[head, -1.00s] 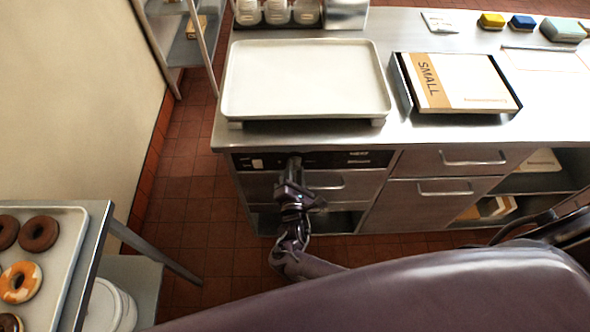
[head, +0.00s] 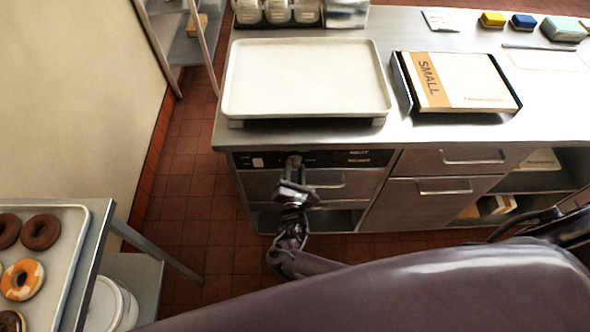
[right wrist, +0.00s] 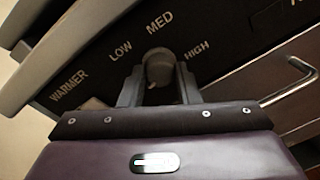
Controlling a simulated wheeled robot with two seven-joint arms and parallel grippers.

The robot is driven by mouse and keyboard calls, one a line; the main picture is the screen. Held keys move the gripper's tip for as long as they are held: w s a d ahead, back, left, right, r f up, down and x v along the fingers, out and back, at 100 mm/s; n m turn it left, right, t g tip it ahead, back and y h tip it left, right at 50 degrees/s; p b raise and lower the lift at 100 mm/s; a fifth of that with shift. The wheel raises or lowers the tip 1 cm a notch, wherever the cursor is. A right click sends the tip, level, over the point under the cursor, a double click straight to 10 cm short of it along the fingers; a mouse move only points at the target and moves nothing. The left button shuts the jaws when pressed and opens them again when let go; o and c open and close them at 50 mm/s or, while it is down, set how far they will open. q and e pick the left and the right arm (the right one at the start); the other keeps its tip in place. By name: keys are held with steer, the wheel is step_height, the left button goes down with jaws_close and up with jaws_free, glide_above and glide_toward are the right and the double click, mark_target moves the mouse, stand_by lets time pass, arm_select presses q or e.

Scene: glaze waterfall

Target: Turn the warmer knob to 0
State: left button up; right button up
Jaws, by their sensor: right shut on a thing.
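The warmer knob (right wrist: 158,66) is a grey round dial on the black control panel (head: 330,158) under the counter edge. The labels WARMER, LOW, MED and HIGH show around it in the right wrist view. A small pale mark shows at its lower edge, but I cannot tell the exact setting it points to. My right gripper (right wrist: 160,88) is shut on the knob, one grey finger on each side. In the head view the right gripper (head: 294,168) reaches up to the panel and largely hides the knob. My left gripper is not in view.
A pale tray (head: 305,85) sits on the counter above the panel. A box marked SMALL (head: 465,85) lies in a dark holder to its right. Drawers with bar handles (head: 455,190) are below. A donut tray (head: 70,250) stands at left. Red floor tiles are clear between.

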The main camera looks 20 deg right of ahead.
steer(key=o, duration=1)
steer(key=shift+c, duration=0.2)
steer(key=v, duration=0.7)
steer(key=shift+s, duration=0.4)
steer(key=shift+a, duration=0.15)
steer(key=s+d+f+m+g+y+b, duration=0.1)
steer(key=s+d+f+m+g, duration=0.2)
steer(key=f, duration=0.4)
steer(key=s+d+f+m+g+y, duration=0.15)
steer(key=s+f+m, duration=0.25)
steer(key=f, duration=0.4)
steer(key=s+d+f+m+g+b, duration=0.1)
steer(key=s+d+f+m+g, duration=0.25)
steer(key=f, duration=0.35)
steer(key=s+d+f+m+g+y+b, duration=0.1)
steer(key=s+f+m+g, duration=0.2)
steer(key=s+f+m, duration=0.3)
steer(key=s+d+f+m+g+y+b, duration=0.1)
steer(key=s+f+m+g, duration=0.3)
steer(key=s, duration=1.3)
step_height(320, 180, down, 3)
steer(key=m+y, duration=0.1)
steer(key=m, duration=0.2)
steer(key=shift+s+d+f+g, duration=0.25)
steer(key=shift+s+d+g, duration=0.05)
steer(key=shift+d, duration=0.1)
